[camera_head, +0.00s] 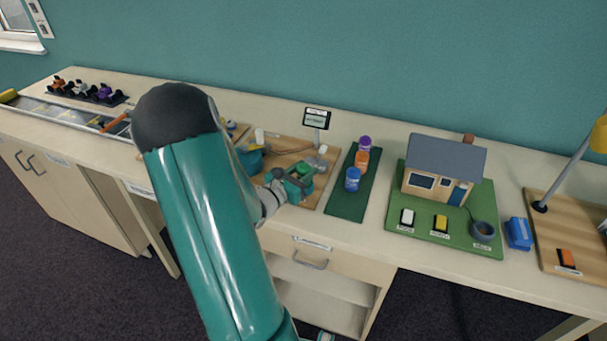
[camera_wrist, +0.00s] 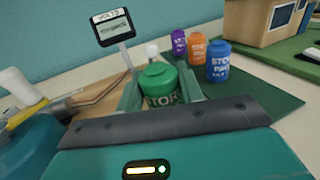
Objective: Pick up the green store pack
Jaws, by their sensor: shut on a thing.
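The green store pack (camera_wrist: 160,84) is a small round jar with a green lid and "STOR" lettering. In the wrist view it sits between the two fingers of my gripper (camera_wrist: 160,95), which is shut on it. In the head view my gripper (camera_head: 292,184) is at the front right of the wooden board, with the green pack (camera_head: 302,171) partly hidden by the fingers. I cannot tell whether the pack's base touches the board.
Purple, orange and blue packs (camera_head: 352,179) stand on a dark green mat (camera_head: 345,206) just right. A small display (camera_head: 316,118) stands behind. A teal pot (camera_head: 250,158) is left. A model house (camera_head: 440,170) stands on a green base farther right.

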